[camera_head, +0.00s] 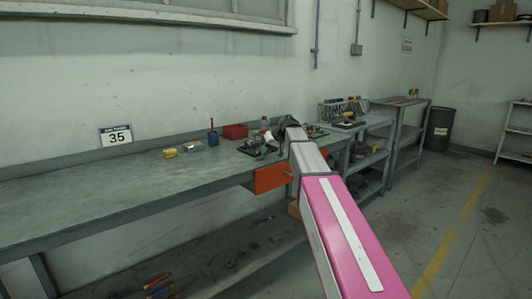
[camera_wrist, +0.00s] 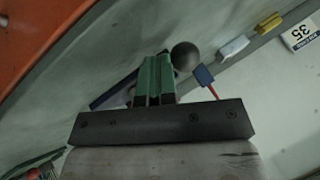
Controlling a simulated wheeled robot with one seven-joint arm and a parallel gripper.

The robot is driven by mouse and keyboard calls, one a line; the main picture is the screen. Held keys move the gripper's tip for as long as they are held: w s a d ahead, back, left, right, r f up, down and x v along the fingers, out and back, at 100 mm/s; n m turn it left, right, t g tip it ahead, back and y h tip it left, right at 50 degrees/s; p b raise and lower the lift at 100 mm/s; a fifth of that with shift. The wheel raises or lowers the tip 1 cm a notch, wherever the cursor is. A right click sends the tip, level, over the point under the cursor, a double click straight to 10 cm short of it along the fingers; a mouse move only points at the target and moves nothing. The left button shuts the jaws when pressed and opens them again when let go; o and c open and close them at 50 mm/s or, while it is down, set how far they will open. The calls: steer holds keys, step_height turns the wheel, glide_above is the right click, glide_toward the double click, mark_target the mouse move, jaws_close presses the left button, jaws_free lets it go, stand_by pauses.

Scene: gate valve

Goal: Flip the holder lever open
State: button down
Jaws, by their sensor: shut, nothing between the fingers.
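My gripper (camera_wrist: 155,78) shows in the wrist view with its two green fingers together and nothing between them. A dark round knob (camera_wrist: 185,56), which looks like the end of the holder lever, is just right of the fingertips. I cannot tell whether they touch. A dark bar-like part (camera_wrist: 112,92) shows behind and left of the fingers; the rest of the holder is hidden. In the head view, a dark device (camera_head: 258,148), probably the holder, sits on the bench just left of my arm's end. Its lever is too small to make out there.
The workbench (camera_head: 110,185) is clear on its left. A yellow item (camera_head: 170,153), a grey item (camera_head: 192,147), a blue cup (camera_head: 213,139) with a red stick, and a red box (camera_head: 235,131) stand along its back. An orange drawer front (camera_head: 271,178) is under the bench edge.

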steer(key=shift+s+a+m+t, duration=0.1)
steer(key=shift+a+m+t, duration=0.4)
steer(key=shift+a+m, duration=0.4)
steer(key=shift+w+a+m+t+h, duration=0.25)
steer(key=shift+a+m+t+h, duration=0.35)
steer(key=shift+a+m+h, duration=0.45)
steer(key=shift+w+a+m, duration=0.35)
steer(key=shift+w+a, duration=0.3)
steer(key=shift+a, duration=0.4)
steer(key=shift+s+a, duration=0.1)
